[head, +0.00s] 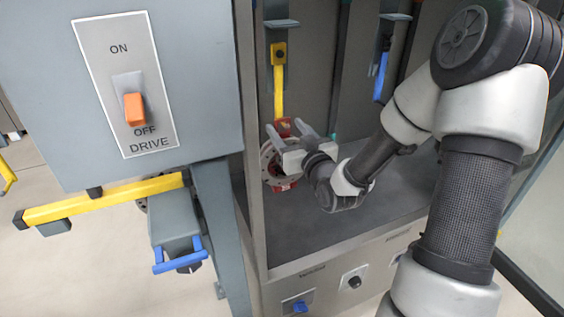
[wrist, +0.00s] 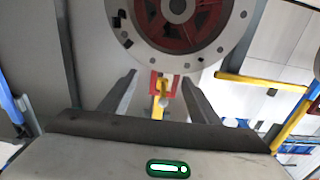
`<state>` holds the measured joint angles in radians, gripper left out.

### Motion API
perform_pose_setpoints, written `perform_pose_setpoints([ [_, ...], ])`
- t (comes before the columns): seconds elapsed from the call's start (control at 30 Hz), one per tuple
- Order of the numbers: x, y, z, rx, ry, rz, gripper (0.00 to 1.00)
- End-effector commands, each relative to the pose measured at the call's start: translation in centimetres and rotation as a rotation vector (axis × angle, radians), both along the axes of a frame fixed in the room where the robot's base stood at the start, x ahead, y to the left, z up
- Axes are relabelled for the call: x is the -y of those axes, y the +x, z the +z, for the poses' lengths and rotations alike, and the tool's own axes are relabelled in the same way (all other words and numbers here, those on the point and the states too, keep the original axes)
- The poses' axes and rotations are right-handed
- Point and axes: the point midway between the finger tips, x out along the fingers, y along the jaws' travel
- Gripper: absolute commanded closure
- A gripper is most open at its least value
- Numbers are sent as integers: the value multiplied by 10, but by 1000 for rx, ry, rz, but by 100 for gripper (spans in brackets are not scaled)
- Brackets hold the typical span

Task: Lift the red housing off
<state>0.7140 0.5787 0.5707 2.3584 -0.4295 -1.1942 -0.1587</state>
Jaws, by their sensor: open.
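The red housing (head: 284,127) hangs below a yellow hook (head: 279,80) inside the grey booth in the head view. It has a round grey flange, and my gripper partly hides it. In the wrist view the housing (wrist: 165,38) fills the top of the picture, its flange ring studded with holes. My gripper (head: 287,127) is open at the housing, its two fingers apart. In the wrist view my gripper (wrist: 159,78) has a small red and yellow part showing between its fingers. I cannot tell whether the fingers touch anything.
A grey box with an orange drive switch (head: 134,108) stands at the left, close to the booth's post (head: 250,130). A yellow bar (head: 105,199) and a blue handle (head: 180,255) stick out below it. A blue hanging part (head: 380,77) is at the right. The booth floor (head: 330,215) is clear.

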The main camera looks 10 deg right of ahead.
Motion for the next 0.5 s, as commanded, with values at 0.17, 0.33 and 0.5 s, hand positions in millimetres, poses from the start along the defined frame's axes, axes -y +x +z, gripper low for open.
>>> perform_pose_setpoints([
  [0.17, -3, 11, 0, 0, 1, 0, 44],
  [0.33, -14, 34, -1, -1, 3, 1, 44],
  [0.5, -18, 54, -2, 0, 1, 0, 44],
])
